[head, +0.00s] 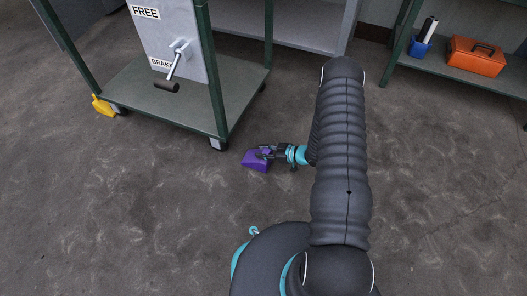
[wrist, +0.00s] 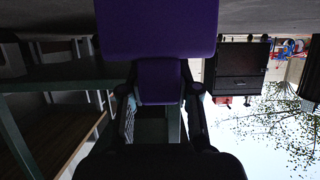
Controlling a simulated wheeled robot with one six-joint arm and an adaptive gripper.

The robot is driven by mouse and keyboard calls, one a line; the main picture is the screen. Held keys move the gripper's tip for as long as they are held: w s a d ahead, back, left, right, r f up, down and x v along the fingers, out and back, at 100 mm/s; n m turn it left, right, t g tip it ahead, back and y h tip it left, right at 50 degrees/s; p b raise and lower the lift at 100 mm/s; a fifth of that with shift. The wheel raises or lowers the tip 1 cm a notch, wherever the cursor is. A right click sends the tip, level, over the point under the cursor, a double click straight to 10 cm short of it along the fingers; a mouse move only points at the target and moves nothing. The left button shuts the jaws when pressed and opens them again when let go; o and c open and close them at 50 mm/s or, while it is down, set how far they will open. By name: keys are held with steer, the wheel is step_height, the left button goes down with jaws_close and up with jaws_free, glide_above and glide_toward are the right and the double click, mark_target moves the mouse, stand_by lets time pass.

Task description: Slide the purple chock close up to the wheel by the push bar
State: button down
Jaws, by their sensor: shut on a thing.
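The purple chock (head: 256,161) rests on the floor in the head view, just right of and in front of the cart's near caster wheel (head: 217,144). A small gap of floor shows between chock and wheel. My gripper (head: 267,152) reaches in from the right and is shut on the chock. In the wrist view the chock (wrist: 158,30) fills the top middle, with its narrower part between the fingers of my gripper (wrist: 160,88).
The green-framed cart (head: 180,108) stands at the upper left. A yellow chock (head: 103,106) sits by its far-left wheel. A shelf at the upper right holds an orange toolbox (head: 475,57) and a blue cup (head: 420,46). The floor in front of the cart is clear.

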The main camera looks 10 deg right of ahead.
steer(key=shift+w+a+b, duration=0.25)
steer(key=shift+w+a, duration=0.6)
steer(key=shift+a, duration=0.3)
steer(key=shift+w+a+b, duration=0.3)
steer(key=shift+w+a, duration=0.55)
steer(key=shift+a, duration=0.35)
steer(key=shift+w+a+b, duration=0.25)
steer(key=shift+w+a, duration=0.6)
steer(key=shift+a, duration=0.3)
steer(key=c, duration=0.7)
jaws_free()
steer(key=shift+c, duration=0.2)
steer(key=v, duration=1.2)
steer(key=shift+f, duration=0.1)
